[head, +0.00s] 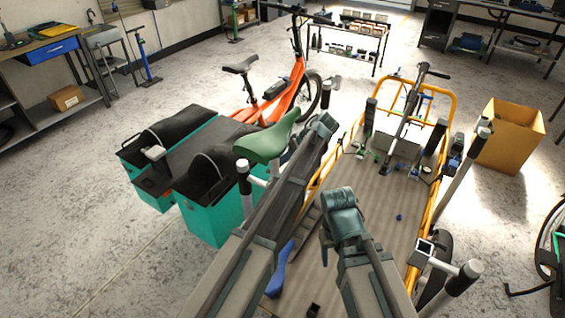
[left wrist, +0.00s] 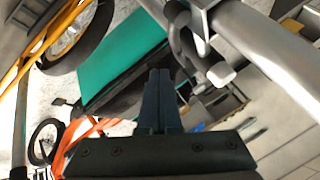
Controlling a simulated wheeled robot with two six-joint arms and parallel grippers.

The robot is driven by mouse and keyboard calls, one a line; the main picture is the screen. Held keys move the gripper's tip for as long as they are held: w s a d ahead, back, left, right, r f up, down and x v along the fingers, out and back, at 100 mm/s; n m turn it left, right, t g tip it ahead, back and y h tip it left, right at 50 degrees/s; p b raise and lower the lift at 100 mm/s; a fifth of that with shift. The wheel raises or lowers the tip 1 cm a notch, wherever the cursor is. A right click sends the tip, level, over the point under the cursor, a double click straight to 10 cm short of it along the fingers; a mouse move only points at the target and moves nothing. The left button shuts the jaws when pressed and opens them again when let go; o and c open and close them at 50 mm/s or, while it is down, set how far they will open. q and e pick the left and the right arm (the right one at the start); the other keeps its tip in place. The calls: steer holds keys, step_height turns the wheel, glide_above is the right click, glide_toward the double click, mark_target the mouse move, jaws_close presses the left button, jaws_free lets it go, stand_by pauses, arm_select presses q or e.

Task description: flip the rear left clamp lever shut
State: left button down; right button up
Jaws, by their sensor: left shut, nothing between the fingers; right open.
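A pale post with a dark clamp body (head: 244,178) and a short white handle stands at the left side of the yellow cargo bike (head: 330,165), close to the green saddle. In the left wrist view a grey post with a clamp (left wrist: 200,30) and a pale rounded lever end (left wrist: 221,74) are close, right of the fingers. I cannot tell the lever's exact position. My left gripper (left wrist: 160,82) is shut and empty, with a visible gap between its tips and the lever end. My right gripper (head: 343,200) is open and empty above the bike's deck.
A green saddle (head: 270,143) stands beside my left arm. Teal pannier boxes (head: 212,215) and an orange bike (head: 285,95) are on the left. Other posts stand at the front left (head: 326,97), far right (head: 470,155) and near right (head: 455,283). A cardboard box (head: 508,138) is at right.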

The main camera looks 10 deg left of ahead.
arm_select(q)
steer(key=shift+s+d, duration=0.55)
steer(key=shift+s, duration=0.05)
